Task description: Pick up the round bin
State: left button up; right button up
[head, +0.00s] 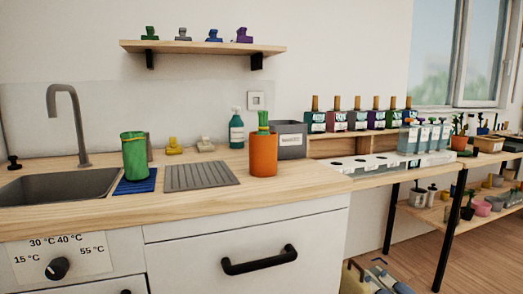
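Two round, upright containers stand on the wooden counter in the head view. An orange cylinder (264,156) stands right of the ribbed grey mat, with a green object (263,121) sticking out of its top. A green cylinder (134,157) stands on a blue mat beside the sink. A grey bin (289,140) with a white label is partly hidden behind the orange cylinder and looks box-shaped. I cannot tell which of these is the round bin. Neither of my grippers is in view.
A sink (60,185) with a tall tap (75,120) is at the left. A teal bottle (236,130) stands at the back. A white rack (370,164) and a row of bottles (358,117) are at the right. The counter's front strip is clear. A drawer handle (259,262) sticks out below.

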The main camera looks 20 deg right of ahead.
aim_at(263, 149)
jog(key=i+l+z, duration=0.25)
jog(key=l+z, duration=0.1)
jog(key=z, duration=0.15)
jog(key=i+l+u, duration=0.25)
jog(key=i+l, duration=0.15)
jog(key=i+l+u, duration=0.25)
jog(key=i+l, duration=0.15)
jog(key=l, duration=0.15)
jog(key=k, duration=0.5)
